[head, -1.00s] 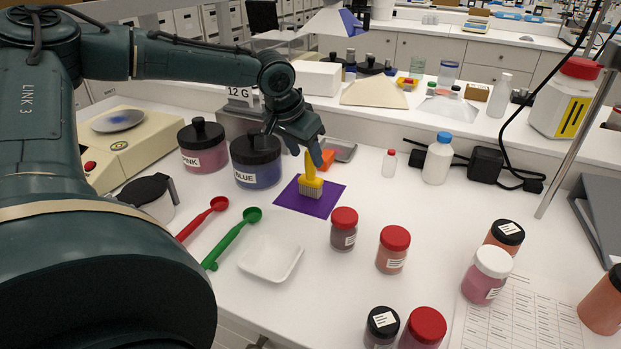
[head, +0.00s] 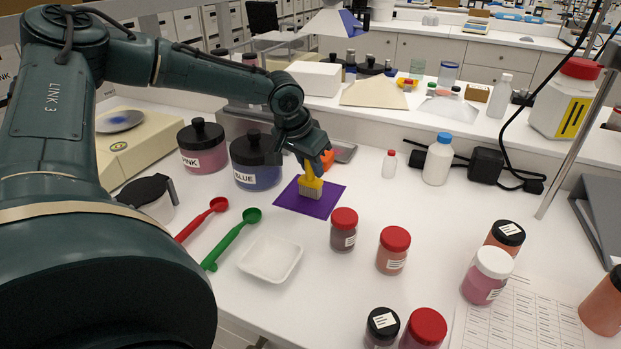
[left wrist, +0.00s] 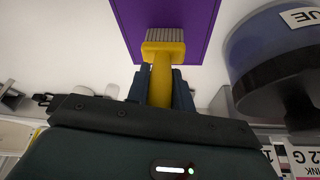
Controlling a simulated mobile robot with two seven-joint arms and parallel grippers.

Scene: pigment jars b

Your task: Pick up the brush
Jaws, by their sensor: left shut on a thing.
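The brush (head: 311,184) has a yellow handle and grey bristles. It stands tilted over the purple mat (head: 297,201), bristles down; I cannot tell whether the bristles touch the mat. My left gripper (head: 308,164) is shut on the brush's handle from above. In the left wrist view, the yellow brush (left wrist: 163,66) runs out between the fingers of my left gripper (left wrist: 160,88), with its bristles over the purple mat (left wrist: 200,20). My right gripper is in neither view.
The blue pigment jar (head: 257,165) and pink jar (head: 202,150) stand left of the brush. An orange object (head: 328,159) is close behind the gripper. Red-lidded jars (head: 344,229), a white tray (head: 270,259) and green scoop (head: 232,238) lie nearer.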

